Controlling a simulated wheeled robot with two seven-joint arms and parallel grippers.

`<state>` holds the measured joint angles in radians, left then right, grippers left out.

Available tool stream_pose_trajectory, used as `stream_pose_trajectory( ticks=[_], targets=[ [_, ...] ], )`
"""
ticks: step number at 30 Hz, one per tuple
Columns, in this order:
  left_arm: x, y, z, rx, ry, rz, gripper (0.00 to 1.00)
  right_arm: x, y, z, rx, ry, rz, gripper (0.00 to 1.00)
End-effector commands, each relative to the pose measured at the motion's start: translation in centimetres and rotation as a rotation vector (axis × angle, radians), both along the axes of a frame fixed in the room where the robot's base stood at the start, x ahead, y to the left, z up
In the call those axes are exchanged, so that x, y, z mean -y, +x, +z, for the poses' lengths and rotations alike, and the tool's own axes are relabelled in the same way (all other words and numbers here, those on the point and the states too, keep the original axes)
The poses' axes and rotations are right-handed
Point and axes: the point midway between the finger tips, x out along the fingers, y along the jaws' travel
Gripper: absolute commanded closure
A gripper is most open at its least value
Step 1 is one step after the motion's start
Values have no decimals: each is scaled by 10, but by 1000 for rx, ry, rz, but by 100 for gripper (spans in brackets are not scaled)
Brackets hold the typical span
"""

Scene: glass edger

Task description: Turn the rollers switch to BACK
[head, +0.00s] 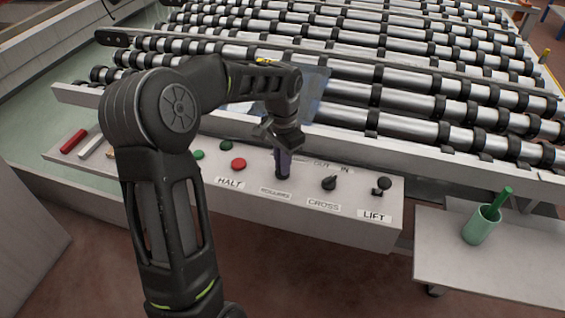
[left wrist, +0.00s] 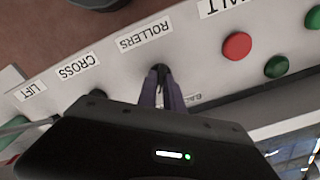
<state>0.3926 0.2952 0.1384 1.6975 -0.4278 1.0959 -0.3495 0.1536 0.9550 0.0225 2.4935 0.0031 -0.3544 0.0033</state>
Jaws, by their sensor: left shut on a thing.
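The rollers switch is a small dark knob on the pale control panel (head: 340,205), above the ROLLERS label (head: 275,192). The label also shows upside down in the left wrist view (left wrist: 146,36). My left gripper (head: 283,172) points down at the panel, shut on the knob. In the left wrist view its two fingers (left wrist: 160,72) meet at the knob, which they mostly cover. I cannot tell which way the knob points. The position marks beside it are largely hidden. My right gripper is in neither view.
Right of the switch are the CROSS knob (head: 329,183) and the LIFT lever (head: 382,185). Left are the red HALT button (head: 238,164) and green buttons (head: 226,145). The roller bed (head: 430,90) rises behind. A side table (head: 470,260) holds a green cup (head: 480,226).

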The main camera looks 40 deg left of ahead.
Motion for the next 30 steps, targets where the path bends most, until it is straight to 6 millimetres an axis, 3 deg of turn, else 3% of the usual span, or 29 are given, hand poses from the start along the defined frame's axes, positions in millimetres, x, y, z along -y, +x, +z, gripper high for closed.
stream_pose_trajectory(
  ticks=[14,30],
  targets=[
    [0,0,0,1,1,64,100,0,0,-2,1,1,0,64],
    [0,0,0,1,1,468,100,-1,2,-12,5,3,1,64]
  ],
)
